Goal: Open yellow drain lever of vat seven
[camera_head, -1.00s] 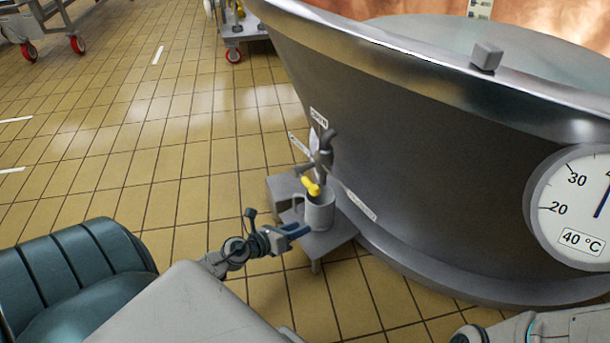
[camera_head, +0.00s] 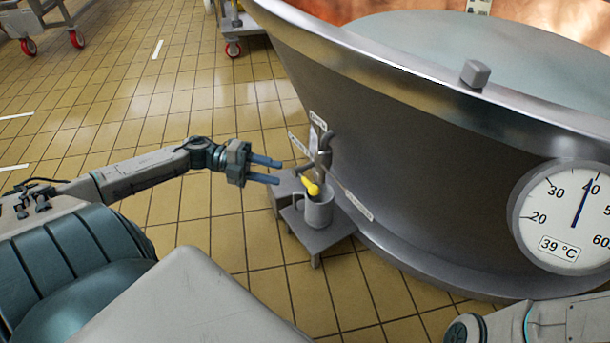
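The yellow drain lever (camera_head: 311,187) sits low on the vat's side, at a grey valve (camera_head: 323,155) with small white labels around it. The lever appears just over the mouth of a grey mug (camera_head: 319,211), which stands upright on a small grey stand (camera_head: 322,239). The large grey metal vat (camera_head: 410,165) fills the right side; its number cannot be read. My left gripper (camera_head: 280,171) is open and empty, its two blue fingers pointing right, just left of the valve and lever. They appear apart from both. My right arm shows at the bottom right, but its gripper is not in view.
A round dial (camera_head: 570,215) on the vat reads 39 °C. Wheeled carts (camera_head: 233,28) stand at the back, one at the top left. The yellow tiled floor (camera_head: 150,120) left of the vat is clear.

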